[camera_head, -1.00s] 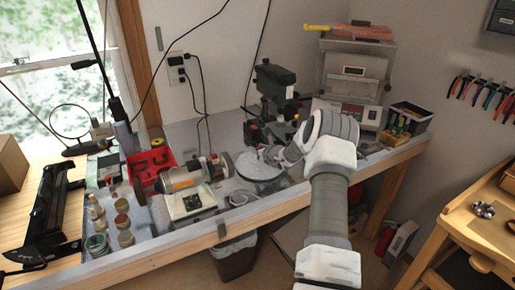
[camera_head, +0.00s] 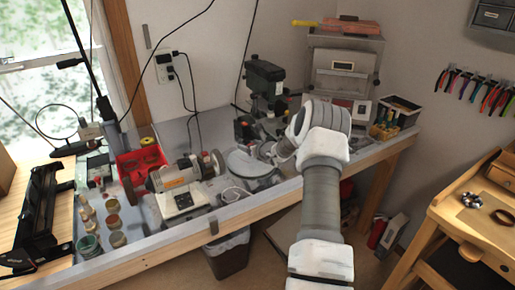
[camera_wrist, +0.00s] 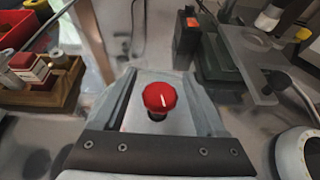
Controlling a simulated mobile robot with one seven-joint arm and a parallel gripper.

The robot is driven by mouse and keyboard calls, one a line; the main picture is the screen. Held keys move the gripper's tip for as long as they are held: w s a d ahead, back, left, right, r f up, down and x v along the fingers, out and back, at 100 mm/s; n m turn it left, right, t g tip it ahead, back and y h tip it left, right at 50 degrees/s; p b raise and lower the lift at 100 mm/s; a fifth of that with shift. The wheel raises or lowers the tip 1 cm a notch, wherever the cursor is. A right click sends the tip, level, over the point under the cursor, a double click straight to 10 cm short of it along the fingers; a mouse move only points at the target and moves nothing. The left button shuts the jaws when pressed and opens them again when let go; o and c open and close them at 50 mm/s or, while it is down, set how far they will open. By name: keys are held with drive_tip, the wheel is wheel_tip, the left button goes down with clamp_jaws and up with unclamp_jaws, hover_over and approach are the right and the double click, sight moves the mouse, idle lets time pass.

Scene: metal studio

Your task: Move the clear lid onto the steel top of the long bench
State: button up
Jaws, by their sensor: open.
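My gripper shows in the wrist view (camera_wrist: 159,76), its two grey fingers apart. A red round knob with a white mark (camera_wrist: 159,98) appears between them over a grey surface. I cannot tell whether a finger touches it. In the head view my wrist bends left over the bench and hides much of the gripper. A round, flat, greyish piece (camera_head: 252,164) lies on the bench left of my wrist. I cannot tell whether it is the clear lid, and no lid stands out clearly. The long bench's grey steel top (camera_head: 238,208) has a wooden front edge.
A bench motor (camera_head: 175,174), a red bin (camera_head: 141,162) and several jars crowd the bench's left. A dark green drill press (camera_head: 265,80) stands behind my wrist. A metal cabinet (camera_head: 343,70) stands at the right back. A wooden workbench (camera_head: 480,215) is at the right.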

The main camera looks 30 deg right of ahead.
drive_tip(key=v, duration=1.1)
drive_tip(key=shift+b, duration=0.45)
